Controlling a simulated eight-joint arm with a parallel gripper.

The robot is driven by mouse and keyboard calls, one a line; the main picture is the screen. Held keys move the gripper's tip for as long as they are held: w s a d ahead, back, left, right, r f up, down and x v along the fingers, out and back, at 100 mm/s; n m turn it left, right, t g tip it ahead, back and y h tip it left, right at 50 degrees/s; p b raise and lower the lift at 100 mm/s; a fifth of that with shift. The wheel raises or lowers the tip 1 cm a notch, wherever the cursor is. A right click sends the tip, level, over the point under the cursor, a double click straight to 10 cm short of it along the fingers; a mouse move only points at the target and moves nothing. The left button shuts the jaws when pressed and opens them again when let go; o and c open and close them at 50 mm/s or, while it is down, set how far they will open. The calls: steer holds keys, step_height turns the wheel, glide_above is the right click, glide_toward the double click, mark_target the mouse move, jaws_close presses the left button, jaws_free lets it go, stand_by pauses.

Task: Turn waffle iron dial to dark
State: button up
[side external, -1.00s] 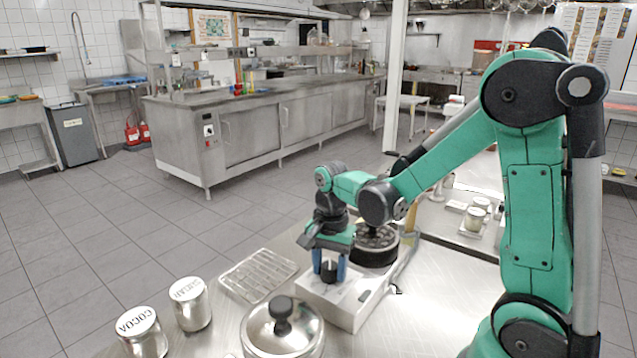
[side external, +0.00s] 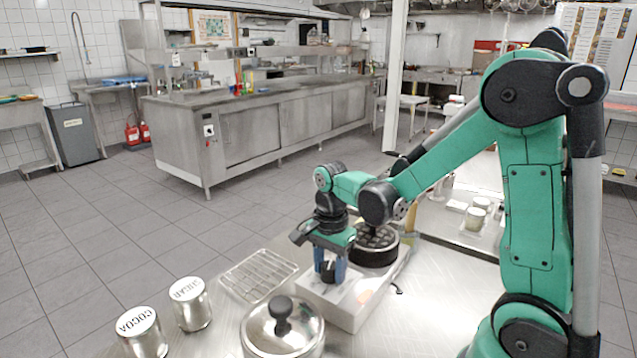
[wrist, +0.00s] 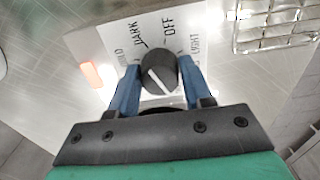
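The waffle iron (side external: 335,302) has a white base with a round dark plate (side external: 375,246) behind my gripper. Its black dial (wrist: 160,73) has a white pointer line, slanting from upper left to lower right in the wrist view. In the side view my gripper (side external: 328,272) covers much of the dial. Which end of the line is the pointer is unclear.
An orange indicator (wrist: 92,74) shows on the base. A wire rack (side external: 258,275) lies left of the iron. A lidded pot (side external: 283,327), sugar tin (side external: 190,304) and cocoa tin (side external: 141,332) stand in front and left. More tins stand on the counter behind.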

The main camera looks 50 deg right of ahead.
mark_target(330, 265)
steer(key=o, duration=0.4)
steer(key=shift+o, duration=0.2)
steer(key=shift+r, duration=2.8)
steer(key=s+a+r+n+t, duration=0.2)
steer(key=a+n+t, duration=0.5)
steer(key=n, duration=1.1)
steer(key=shift+s+a+r, duration=0.25)
steer(key=shift+s+r, duration=0.05)
steer(key=shift+r, duration=0.2)
